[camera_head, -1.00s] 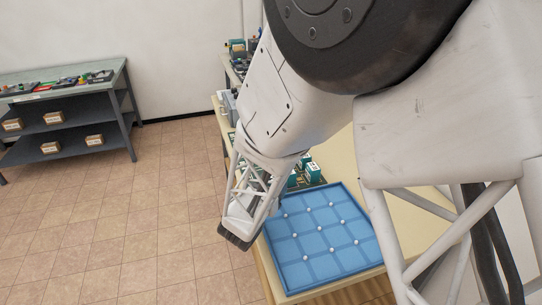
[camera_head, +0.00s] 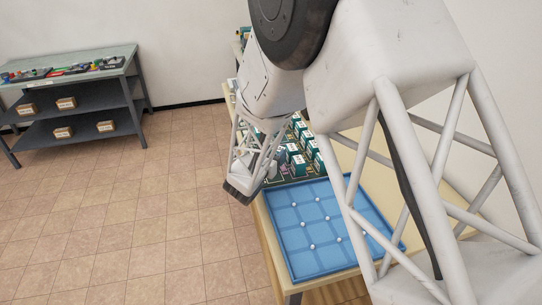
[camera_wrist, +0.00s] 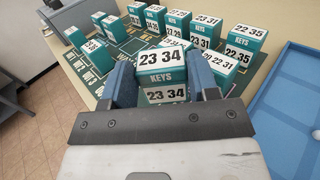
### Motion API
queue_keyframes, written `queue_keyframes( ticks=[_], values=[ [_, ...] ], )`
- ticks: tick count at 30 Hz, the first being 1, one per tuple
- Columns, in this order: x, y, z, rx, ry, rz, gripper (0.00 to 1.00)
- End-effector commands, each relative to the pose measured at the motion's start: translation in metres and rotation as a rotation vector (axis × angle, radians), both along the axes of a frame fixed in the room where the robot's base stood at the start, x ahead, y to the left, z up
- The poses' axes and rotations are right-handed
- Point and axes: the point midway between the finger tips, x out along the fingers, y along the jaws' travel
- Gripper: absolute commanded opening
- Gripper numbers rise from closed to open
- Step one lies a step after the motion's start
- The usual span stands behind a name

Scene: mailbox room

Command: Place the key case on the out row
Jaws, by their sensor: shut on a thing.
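The key case (camera_wrist: 162,66) is a teal and white box marked "KEYS" and "23 34". In the wrist view it sits between the two blue-grey fingers of my gripper (camera_wrist: 163,84), which is shut on it. Several similar teal key cases stand on a dark green printed board (camera_wrist: 122,48) beyond it. In the head view my gripper (camera_head: 240,190) hangs at the left edge of the table, and the held case is hidden there. The board with its cases (camera_head: 296,150) lies behind and right of my gripper.
A blue tray (camera_head: 292,262) with a grid and small white balls lies on the table (camera_head: 268,238) in front of the board. A grey workbench (camera_head: 75,75) with tools and boxes stands at the far left. The tiled floor between is clear.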

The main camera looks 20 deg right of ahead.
Motion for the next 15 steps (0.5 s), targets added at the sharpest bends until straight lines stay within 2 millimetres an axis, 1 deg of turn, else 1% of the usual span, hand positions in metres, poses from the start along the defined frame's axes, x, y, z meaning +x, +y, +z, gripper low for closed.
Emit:
queue_keyframes(
  ticks=[1,3,7,10,15],
  values=[
    [0.008,-0.001,-0.001,0.0,0.0,-0.001,0.29],
    [0.018,-0.001,-0.002,0.0,0.0,-0.001,0.29],
    [0.032,-0.002,-0.003,0.0,0.0,0.0,0.29],
    [0.037,-0.002,-0.004,0.0,0.001,0.0,0.29],
    [0.039,-0.002,-0.004,0.0,0.001,0.0,0.29]
  ],
)
